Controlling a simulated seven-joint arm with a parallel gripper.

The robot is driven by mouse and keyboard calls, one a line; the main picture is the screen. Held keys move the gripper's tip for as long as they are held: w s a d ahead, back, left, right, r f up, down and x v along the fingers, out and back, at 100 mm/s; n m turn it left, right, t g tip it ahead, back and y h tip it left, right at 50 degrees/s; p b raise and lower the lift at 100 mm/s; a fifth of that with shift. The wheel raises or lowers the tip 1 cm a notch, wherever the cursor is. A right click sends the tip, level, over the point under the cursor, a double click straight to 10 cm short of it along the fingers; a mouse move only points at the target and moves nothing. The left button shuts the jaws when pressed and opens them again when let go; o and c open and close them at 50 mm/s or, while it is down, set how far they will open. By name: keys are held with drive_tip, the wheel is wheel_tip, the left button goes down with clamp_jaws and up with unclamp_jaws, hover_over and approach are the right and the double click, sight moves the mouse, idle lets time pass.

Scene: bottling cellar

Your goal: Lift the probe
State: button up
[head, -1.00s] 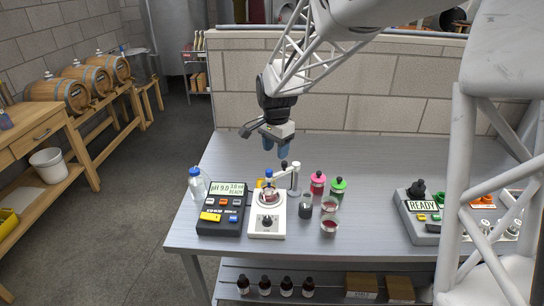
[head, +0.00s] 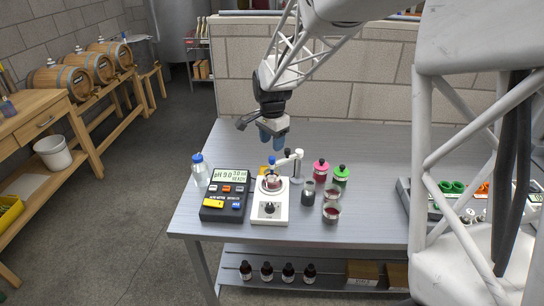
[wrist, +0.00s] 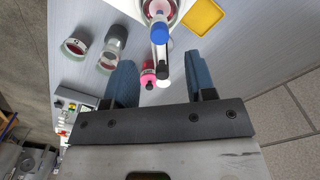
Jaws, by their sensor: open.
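The probe (head: 272,160) has a blue cap and hangs over a small beaker of red liquid (head: 271,183) on a white stirrer (head: 270,211). A white holder arm (head: 287,159) reaches to it. In the wrist view the blue-capped probe (wrist: 159,33) is upper centre, beside the holder arm. My gripper (head: 272,140) is open and empty, pointing down above and slightly behind the probe in the head view. Its blue fingers (wrist: 160,62) stand wide apart in the wrist view, with the probe ahead of the gap. The probe's lower end is hard to make out.
A pH meter (head: 226,200) and a blue-capped bottle (head: 199,173) stand left of the stirrer.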

sight(272, 157)
drive_tip(key=shift+f, duration=3.1)
clamp_jaws()
